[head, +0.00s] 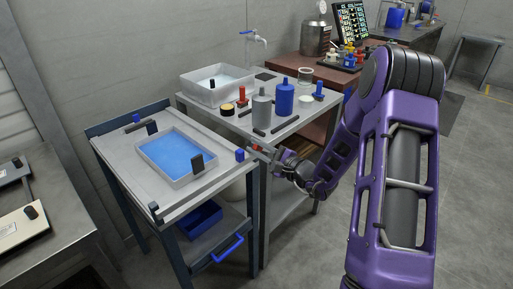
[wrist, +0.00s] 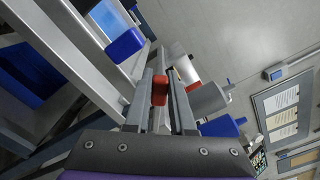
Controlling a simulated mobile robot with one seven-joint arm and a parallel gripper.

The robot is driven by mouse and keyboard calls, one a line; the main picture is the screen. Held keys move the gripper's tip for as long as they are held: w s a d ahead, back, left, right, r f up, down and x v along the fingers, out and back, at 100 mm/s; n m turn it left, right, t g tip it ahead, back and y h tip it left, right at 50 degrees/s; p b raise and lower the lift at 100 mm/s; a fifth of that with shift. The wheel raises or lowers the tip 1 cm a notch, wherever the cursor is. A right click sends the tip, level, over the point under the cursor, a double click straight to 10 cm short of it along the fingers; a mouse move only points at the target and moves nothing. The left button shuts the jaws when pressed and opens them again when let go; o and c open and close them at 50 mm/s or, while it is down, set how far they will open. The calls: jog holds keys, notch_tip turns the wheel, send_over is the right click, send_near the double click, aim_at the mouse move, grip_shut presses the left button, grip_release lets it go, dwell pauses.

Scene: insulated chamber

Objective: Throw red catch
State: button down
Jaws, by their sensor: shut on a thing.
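My gripper (head: 262,149) is at the right edge of the grey cart top, reaching in from the right. In the wrist view my gripper (wrist: 160,88) has its two long grey fingers shut on the red catch (wrist: 160,95), a small red block between the fingertips. In the head view the red catch (head: 255,147) is a small red spot at the fingertips, mostly hidden. A blue catch (head: 239,155) stands on the cart's right edge, just left of the gripper. It also shows in the wrist view (wrist: 125,45), apart from the fingers.
The cart top (head: 118,150) carries a tray (head: 175,183) with a bright blue surface and dark handles. A blue bin (head: 200,219) sits on its lower shelf. Behind the gripper, a side table holds a blue bottle (head: 284,97), a grey bottle (head: 262,108) and a white basin (head: 193,91).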

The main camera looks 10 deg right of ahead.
jog(key=c, duration=0.8)
grip_release()
jog(key=shift+o, duration=0.2)
